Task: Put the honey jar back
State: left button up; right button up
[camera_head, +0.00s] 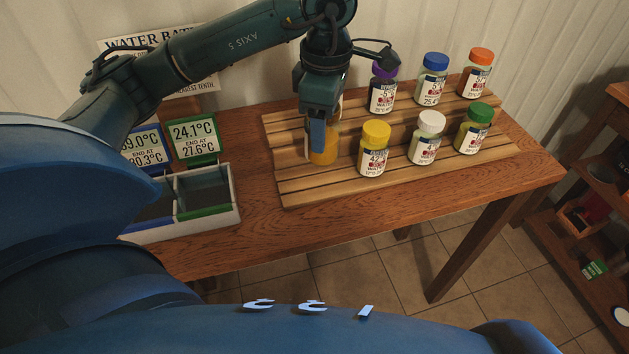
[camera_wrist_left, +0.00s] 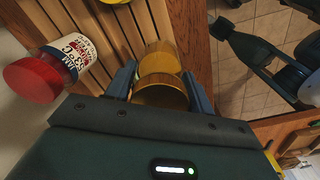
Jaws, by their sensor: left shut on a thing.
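The honey jar (camera_head: 325,156) is amber and stands upright at the left end of the slatted wooden rack (camera_head: 290,187). My left gripper (camera_head: 319,138) comes down from above and is shut on it. In the left wrist view, the jar (camera_wrist_left: 160,58) and its gold-brown lid (camera_wrist_left: 160,92) sit between the two blue fingers. The fingers partly cover the jar in the head view, and I cannot tell whether its base touches the rack. My right gripper does not show.
A yellow-lidded jar (camera_head: 375,150) stands close to the right. White-lidded (camera_head: 426,140), green-lidded (camera_head: 474,130), purple-lidded (camera_head: 382,92), blue-lidded (camera_head: 432,82) and orange-lidded (camera_head: 477,75) jars share the rack. A red-lidded jar (camera_wrist_left: 50,70) is near my gripper. A divided tray (camera_head: 238,190) stands left.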

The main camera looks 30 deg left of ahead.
pick_arm(q)
jog(key=n, duration=0.2)
jog(key=a+r+n, duration=0.1)
jog(key=n, duration=0.2)
jog(key=shift+w+a+r, duration=0.1)
jog(key=shift+w, duration=0.1)
jog(key=n, duration=0.2)
jog(key=shift+a+r+n+b, duration=0.3)
jog(key=shift+r, duration=0.05)
jog(key=shift+n, duration=0.3)
notch_tip(320, 180, down, 5)
jog(key=shift+a+f+b, duration=0.1)
jog(key=shift+f+b, duration=0.1)
jog(key=shift+b, duration=0.1)
notch_tip(320, 180, down, 4)
jog(key=shift+f, duration=0.2)
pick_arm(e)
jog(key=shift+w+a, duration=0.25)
pick_arm(q)
jog(key=shift+f, duration=0.2)
jog(key=o, duration=1.2)
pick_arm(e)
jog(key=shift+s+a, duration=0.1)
